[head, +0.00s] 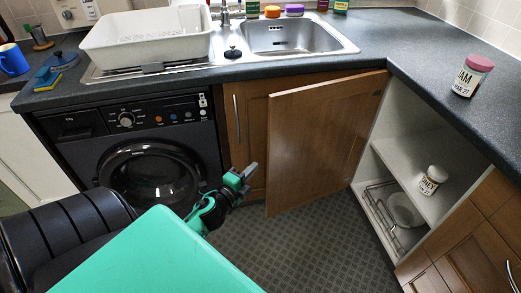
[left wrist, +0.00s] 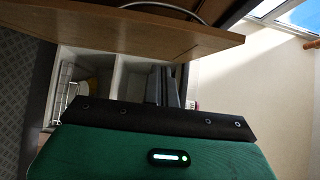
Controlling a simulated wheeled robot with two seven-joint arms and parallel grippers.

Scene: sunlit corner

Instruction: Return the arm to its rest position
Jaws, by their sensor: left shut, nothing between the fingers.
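My left gripper (head: 247,171) is in the head view, in front of the cupboard below the sink, near the open wooden door (head: 322,143). It is shut and empty, and a small gap seems to separate it from the door. In the left wrist view, the gripper's fingers (left wrist: 166,86) show past the dark edge of my green wrist. The door (left wrist: 140,35) crosses the top of that view. My right gripper is in neither view.
The open corner cupboard (head: 390,158) holds a jar (head: 432,180) on its shelf and a rack with dishes below. A jam jar (head: 472,76) stands on the right worktop. A washing machine (head: 152,170) is at the left. The floor (head: 300,245) is clear.

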